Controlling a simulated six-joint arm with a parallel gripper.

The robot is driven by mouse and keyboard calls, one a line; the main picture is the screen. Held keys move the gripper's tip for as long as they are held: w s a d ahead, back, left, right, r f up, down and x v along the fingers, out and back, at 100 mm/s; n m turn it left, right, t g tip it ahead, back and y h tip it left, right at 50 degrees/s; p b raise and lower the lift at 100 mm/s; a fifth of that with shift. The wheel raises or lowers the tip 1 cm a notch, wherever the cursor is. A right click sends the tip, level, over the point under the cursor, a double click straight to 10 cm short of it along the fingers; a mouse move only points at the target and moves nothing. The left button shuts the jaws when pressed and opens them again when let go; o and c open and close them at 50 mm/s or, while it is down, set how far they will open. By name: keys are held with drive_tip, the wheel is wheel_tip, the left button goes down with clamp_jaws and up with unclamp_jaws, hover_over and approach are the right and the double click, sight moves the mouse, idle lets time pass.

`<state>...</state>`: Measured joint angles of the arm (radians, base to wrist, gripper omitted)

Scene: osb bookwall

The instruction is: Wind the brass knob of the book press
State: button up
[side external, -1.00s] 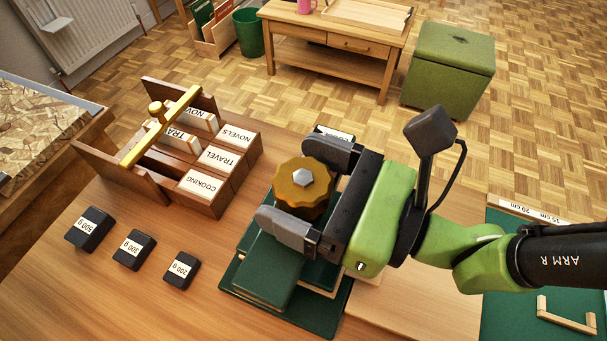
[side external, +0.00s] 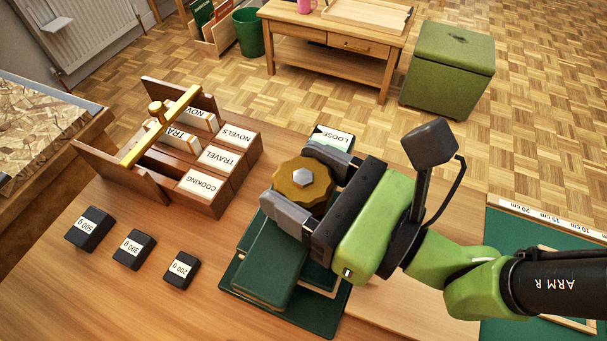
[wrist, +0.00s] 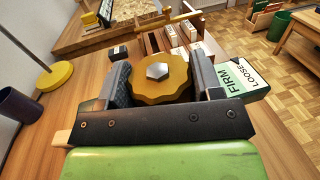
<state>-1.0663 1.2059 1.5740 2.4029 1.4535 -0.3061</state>
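The brass knob (side external: 290,184) is a scalloped disc with a grey hex nut at its centre. It sits at the top of the book press, above dark green books (side external: 268,262) on a green base. My gripper (side external: 304,183) has a finger on each side of the knob, and both fingers appear to touch its rim. In the wrist view the knob (wrist: 163,88) sits between the two fingers (wrist: 162,85). A label plate reading FIRM and LOOSE (wrist: 241,80) shows right of the fingers there. The press's screw is hidden.
A wooden box of labelled blocks (side external: 165,187) with a brass bar stands left of the press. Several black weights (side external: 134,249) lie in front of it. A green mat with a ruler edge (side external: 497,228) lies right. Bare wood is free at the lower left.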

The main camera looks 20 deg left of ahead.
drive_tip(key=o, duration=0.4)
drive_tip(key=v, duration=1)
idle(0.4)
